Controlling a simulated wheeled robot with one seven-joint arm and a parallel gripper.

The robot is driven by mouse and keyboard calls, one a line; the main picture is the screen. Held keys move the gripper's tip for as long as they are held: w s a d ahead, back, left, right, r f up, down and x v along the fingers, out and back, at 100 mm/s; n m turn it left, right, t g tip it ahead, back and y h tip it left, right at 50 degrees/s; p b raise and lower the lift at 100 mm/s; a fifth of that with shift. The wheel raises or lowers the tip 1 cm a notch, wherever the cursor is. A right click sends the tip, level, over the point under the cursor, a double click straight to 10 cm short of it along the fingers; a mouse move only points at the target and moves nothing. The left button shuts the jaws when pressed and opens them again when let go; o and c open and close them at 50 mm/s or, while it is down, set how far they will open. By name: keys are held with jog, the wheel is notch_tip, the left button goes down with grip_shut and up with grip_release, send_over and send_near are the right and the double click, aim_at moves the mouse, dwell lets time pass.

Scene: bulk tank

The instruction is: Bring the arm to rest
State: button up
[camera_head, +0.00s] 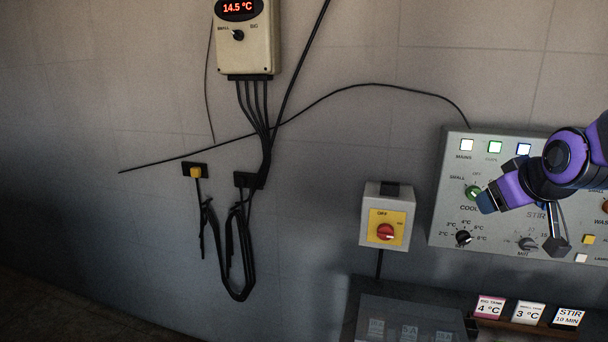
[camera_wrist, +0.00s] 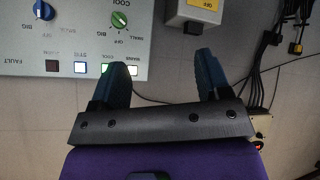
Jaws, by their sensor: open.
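My gripper (camera_head: 521,223) is at the right of the head view, in front of the grey control panel (camera_head: 448,200). Its two dark blue fingers are spread wide and nothing is between them. In the wrist view my gripper (camera_wrist: 162,64) also shows open and empty, with wall and the panel's edge beyond it. My purple and black wrist hides part of the panel's middle and upper right. I cannot tell the exact gap between the fingers and the panel.
A grey switch box (camera_head: 369,230) with a red knob (camera_head: 386,232) on yellow is left of the panel. A display box (camera_head: 246,48) reading 14.5 °C hangs higher, with cables (camera_head: 240,293) below. Small label cards (camera_head: 489,306) stand below the panel. The left wall is mostly bare.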

jog(key=s+a+r+m+g, duration=0.1)
jog(key=s+a+g, duration=0.1)
jog(key=s, duration=0.8)
jog(key=s+a+r+m+g, duration=0.1)
jog(key=s+a, duration=0.3)
jog(key=s, duration=0.5)
jog(key=shift+s+r+m+g+y, duration=0.35)
jog(key=shift+r+g, duration=0.25)
jog(key=shift+g, duration=0.2)
